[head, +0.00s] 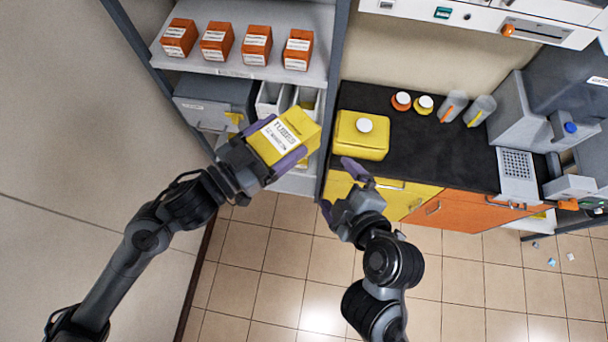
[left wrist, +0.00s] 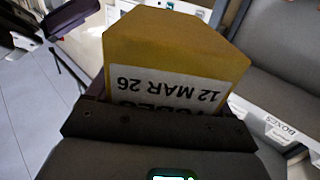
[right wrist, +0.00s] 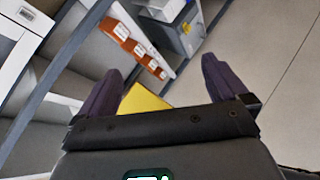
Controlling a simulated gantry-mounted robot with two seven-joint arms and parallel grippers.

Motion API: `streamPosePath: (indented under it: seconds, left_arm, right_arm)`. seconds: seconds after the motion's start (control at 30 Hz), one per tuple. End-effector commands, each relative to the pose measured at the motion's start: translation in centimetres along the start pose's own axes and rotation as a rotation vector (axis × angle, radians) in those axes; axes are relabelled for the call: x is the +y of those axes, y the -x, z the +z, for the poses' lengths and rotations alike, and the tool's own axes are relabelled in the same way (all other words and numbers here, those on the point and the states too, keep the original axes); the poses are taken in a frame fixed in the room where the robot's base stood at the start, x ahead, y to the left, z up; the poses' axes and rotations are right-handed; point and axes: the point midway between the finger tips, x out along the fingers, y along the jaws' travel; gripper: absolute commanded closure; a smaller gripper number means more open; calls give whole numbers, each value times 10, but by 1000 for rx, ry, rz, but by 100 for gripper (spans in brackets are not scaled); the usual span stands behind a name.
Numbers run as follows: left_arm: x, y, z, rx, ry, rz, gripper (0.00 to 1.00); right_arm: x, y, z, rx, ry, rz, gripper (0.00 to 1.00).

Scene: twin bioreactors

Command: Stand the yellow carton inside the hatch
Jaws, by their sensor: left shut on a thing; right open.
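The yellow carton (head: 283,136) has a white label reading TUBES and is held in the air in front of the shelf rack. My left gripper (head: 286,138) is shut on it, with purple fingers along its sides. In the left wrist view the carton (left wrist: 175,55) rises from the jaws, its label upside down. My right gripper (head: 337,184) is open and empty, below and right of the carton. The right wrist view shows a yellow surface between its fingers (right wrist: 160,85); I cannot tell whether it is the carton. I cannot make out for certain which opening is the hatch.
Several orange boxes (head: 257,45) stand on the upper shelf (head: 230,70). Below are a grey box with a handle (head: 205,112) and white bins (head: 272,98). A yellow canister (head: 361,136), small bottles and grey equipment (head: 500,110) stand on the dark counter (head: 430,155).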

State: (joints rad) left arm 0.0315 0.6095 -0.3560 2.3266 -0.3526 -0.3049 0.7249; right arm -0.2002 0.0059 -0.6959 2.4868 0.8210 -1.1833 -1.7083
Motion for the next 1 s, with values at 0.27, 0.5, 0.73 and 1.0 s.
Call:
streamPosePath:
  seconds: [0.27, 0.5, 0.73, 1.0]
  left_arm:
    - [0, 0, -1, 1, 0, 0, 55]
    - [0, 0, -1, 2, 0, 0, 55]
    - [0, 0, -1, 1, 0, 0, 55]
    - [0, 0, -1, 2, 0, 0, 55]
  right_arm:
    - [22, 10, -51, 55, 378, 131, 0]
    - [21, 23, -86, 105, 613, 172, 0]
    - [19, 24, -100, 131, 704, 184, 0]
    - [20, 3, -103, 131, 712, 181, 0]
